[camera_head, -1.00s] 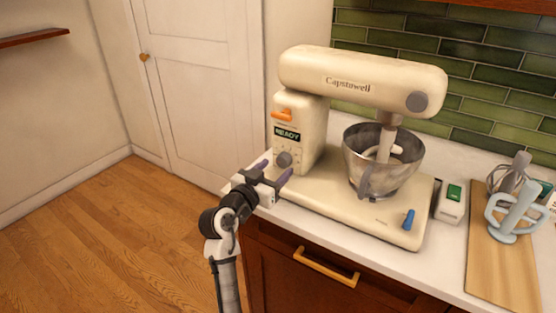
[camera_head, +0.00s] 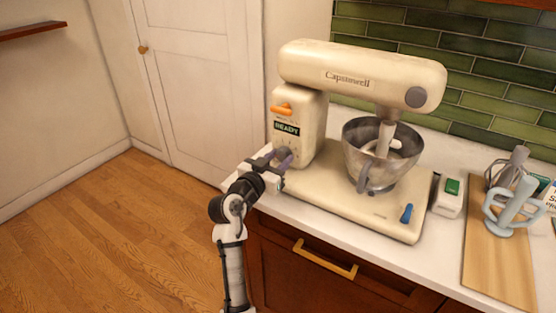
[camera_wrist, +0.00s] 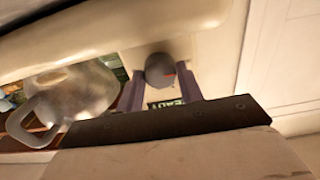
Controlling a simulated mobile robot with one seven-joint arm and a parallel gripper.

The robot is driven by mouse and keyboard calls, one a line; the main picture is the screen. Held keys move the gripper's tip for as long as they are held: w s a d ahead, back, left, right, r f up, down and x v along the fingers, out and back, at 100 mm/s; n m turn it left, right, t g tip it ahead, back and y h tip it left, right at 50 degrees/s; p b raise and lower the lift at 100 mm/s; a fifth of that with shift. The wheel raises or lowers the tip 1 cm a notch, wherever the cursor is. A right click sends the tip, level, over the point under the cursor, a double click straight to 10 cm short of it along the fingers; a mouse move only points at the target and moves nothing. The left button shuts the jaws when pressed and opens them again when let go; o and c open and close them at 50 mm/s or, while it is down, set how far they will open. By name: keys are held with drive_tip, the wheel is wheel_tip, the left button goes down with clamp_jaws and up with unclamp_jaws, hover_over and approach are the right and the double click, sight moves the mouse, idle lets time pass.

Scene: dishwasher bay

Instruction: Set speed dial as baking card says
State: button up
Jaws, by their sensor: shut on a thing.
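The cream stand mixer (camera_head: 335,180) stands on the white counter, its small display reading READY. In the head view, my gripper (camera_head: 283,157) mostly hides the dial. My gripper's purple fingers (camera_wrist: 160,85) flank the dial in the wrist view and are shut on it. A white and green printed card or packet (camera_head: 549,196) is cut off at the right edge of the head view. I cannot tell if it is the baking card, and its text is not readable.
A metal bowl (camera_head: 363,170) sits under the mixer head. An orange lever (camera_head: 283,108) is above the display and a blue lever (camera_head: 406,213) is on the base. A white box with a green top (camera_head: 449,197) and a wooden board (camera_head: 490,265) with beaters stand right.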

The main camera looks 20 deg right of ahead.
drive_tip(key=shift+f+b, duration=0.15)
drive_tip(key=shift+b, duration=0.25)
drive_tip(key=m+b, duration=0.1)
drive_tip(key=b, duration=0.1)
drive_tip(key=m+b, duration=0.1)
drive_tip(key=b, duration=0.2)
drive_tip(key=shift+f+m, duration=0.25)
drive_tip(key=shift+m, duration=0.05)
drive_tip(key=m+b, duration=0.2)
drive_tip(key=b, duration=0.3)
drive_tip(key=shift+m, duration=0.4)
drive_tip(key=m+b, duration=0.5)
drive_tip(key=b, duration=0.2)
drive_tip(key=shift+r, duration=0.1)
drive_tip(key=m+b, duration=0.1)
drive_tip(key=b, duration=0.1)
drive_tip(key=m+b, duration=0.1)
drive_tip(key=m, duration=0.1)
drive_tip(key=shift+r+m+b, duration=0.2)
drive_tip(key=shift+m+b, duration=0.1)
drive_tip(key=shift+b, duration=0.1)
drive_tip(key=o, duration=1)
drive_tip(key=shift+r, duration=0.1)
